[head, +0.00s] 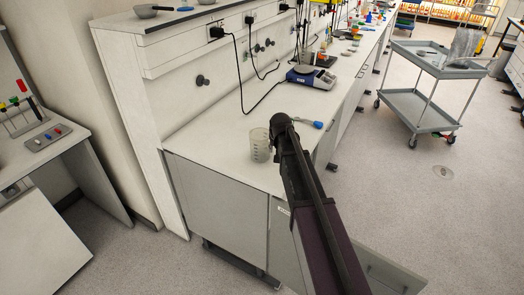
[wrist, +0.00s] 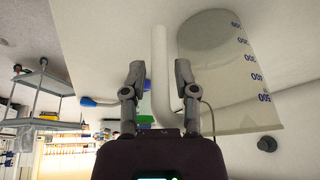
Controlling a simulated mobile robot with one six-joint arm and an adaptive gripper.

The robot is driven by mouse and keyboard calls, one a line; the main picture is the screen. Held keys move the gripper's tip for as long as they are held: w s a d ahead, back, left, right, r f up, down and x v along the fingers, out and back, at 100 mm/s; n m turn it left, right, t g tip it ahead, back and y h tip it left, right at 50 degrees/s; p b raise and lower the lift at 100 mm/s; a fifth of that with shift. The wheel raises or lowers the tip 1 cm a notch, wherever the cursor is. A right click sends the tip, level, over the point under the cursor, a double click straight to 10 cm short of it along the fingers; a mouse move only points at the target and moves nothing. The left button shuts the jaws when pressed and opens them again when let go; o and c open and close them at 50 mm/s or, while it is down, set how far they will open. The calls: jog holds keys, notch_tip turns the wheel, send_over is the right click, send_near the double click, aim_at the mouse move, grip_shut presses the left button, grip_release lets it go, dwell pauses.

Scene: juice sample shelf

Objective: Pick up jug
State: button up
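The jug (head: 259,145) is a translucent beaker-like vessel with blue volume marks, standing on the white bench (head: 215,130) near its front edge. In the wrist view the jug (wrist: 215,75) fills the right side, and its pale handle (wrist: 161,95) runs between the fingers. My gripper (wrist: 159,68) is open, with one finger on each side of the handle and a visible gap on both sides. In the head view my gripper (head: 281,124) is just right of the jug, and my arm hides the handle there.
A blue-handled tool (head: 308,122) lies on the bench just right of my gripper. A balance (head: 311,78) stands farther back, with cables against the back panel. A grey two-level cart (head: 420,105) stands on the floor at right. The bench left of the jug is clear.

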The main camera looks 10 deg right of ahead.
jog(key=shift+f, duration=0.3)
dwell(0.4)
grip_shut()
